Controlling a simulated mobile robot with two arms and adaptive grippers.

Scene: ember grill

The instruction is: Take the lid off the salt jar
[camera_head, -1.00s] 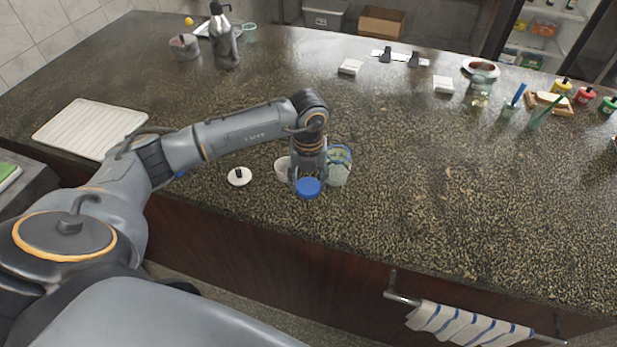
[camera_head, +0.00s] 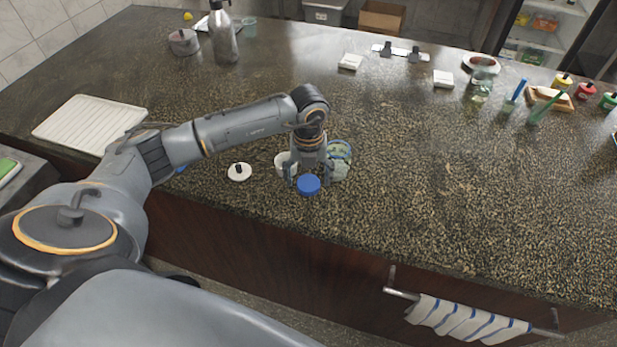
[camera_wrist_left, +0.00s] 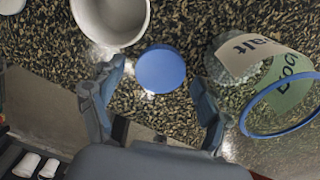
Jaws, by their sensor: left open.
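My left gripper (camera_head: 308,176) points down near the counter's front edge; it also shows in the left wrist view (camera_wrist_left: 156,76). Its fingers are open, one on each side of a round blue lid (camera_head: 308,185), also in the left wrist view (camera_wrist_left: 161,69). I cannot tell whether the fingers touch it or what lies under it. Right of it is a clear jar (camera_head: 339,172); in the left wrist view a label ending in "alt" (camera_wrist_left: 250,55) shows on glass there. A blue ring-shaped rim (camera_wrist_left: 246,118) and a green label (camera_wrist_left: 288,85) are beside it. My right gripper is not seen.
A white pot (camera_wrist_left: 112,38) stands close to the left finger. A white lid with a black knob (camera_head: 239,173) lies left of it. A ribbed white board (camera_head: 88,127) lies far left. A towel (camera_head: 465,320) hangs in front.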

